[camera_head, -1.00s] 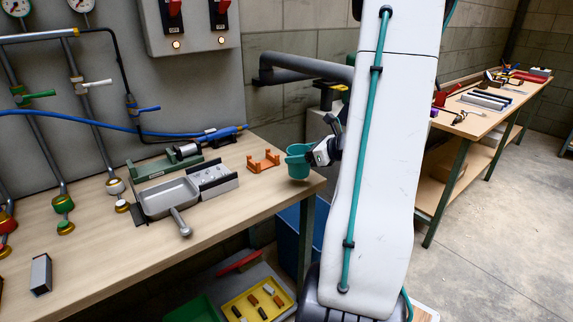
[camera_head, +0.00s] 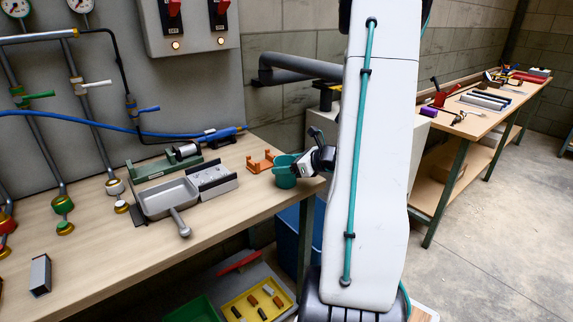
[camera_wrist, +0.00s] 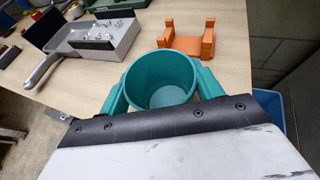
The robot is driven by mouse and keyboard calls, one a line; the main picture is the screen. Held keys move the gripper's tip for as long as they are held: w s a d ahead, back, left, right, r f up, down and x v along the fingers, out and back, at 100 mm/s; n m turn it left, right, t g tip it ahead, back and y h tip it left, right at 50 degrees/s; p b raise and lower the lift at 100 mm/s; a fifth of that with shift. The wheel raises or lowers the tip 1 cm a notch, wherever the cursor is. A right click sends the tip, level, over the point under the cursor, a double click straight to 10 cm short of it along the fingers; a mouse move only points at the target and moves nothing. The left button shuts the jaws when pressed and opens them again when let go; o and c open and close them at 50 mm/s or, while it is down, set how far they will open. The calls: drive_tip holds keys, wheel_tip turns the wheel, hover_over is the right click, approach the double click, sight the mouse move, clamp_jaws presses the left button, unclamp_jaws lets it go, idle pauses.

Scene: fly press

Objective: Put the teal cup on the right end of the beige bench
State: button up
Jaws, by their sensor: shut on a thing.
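The teal cup (camera_head: 285,178) is at the right end of the beige bench (camera_head: 95,262), near its corner. In the wrist view the cup (camera_wrist: 160,82) is upright with its open mouth toward the camera and looks empty. My gripper (camera_head: 296,170) is shut on it, with one teal finger on each side of the cup in the wrist view. The cup's base is low at the bench top; I cannot tell whether it touches the wood. My arm hides part of the area right of the cup.
An orange bracket (camera_head: 260,163) stands just behind and left of the cup. A grey pan (camera_head: 168,197) and a grey box of bits (camera_head: 212,179) lie further left. A blue bin (camera_head: 289,240) is below the bench end.

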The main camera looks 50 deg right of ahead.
drive_tip(key=o, duration=1.1)
drive_tip(key=shift+c, duration=0.2)
drive_tip(key=shift+s+r, duration=0.25)
drive_tip(key=v, duration=1.1)
drive_tip(key=w+a+r+n+g+y, duration=0.2)
drive_tip(key=a+r+n+g+y, duration=0.15)
drive_tip(key=a+n, duration=0.65)
drive_tip(key=w+a+r+n+g+y, duration=0.25)
drive_tip(key=a+n+g, duration=0.3)
drive_tip(key=a, duration=0.95)
drive_tip(key=s+a+r+n+g+h, duration=0.3)
drive_tip(key=s+a+n+h, duration=0.5)
drive_tip(key=n, duration=1)
drive_tip(key=shift+s+a+r+n, duration=0.4)
drive_tip(key=shift+s+a, duration=1.45)
drive_tip(key=shift+s, duration=0.8)
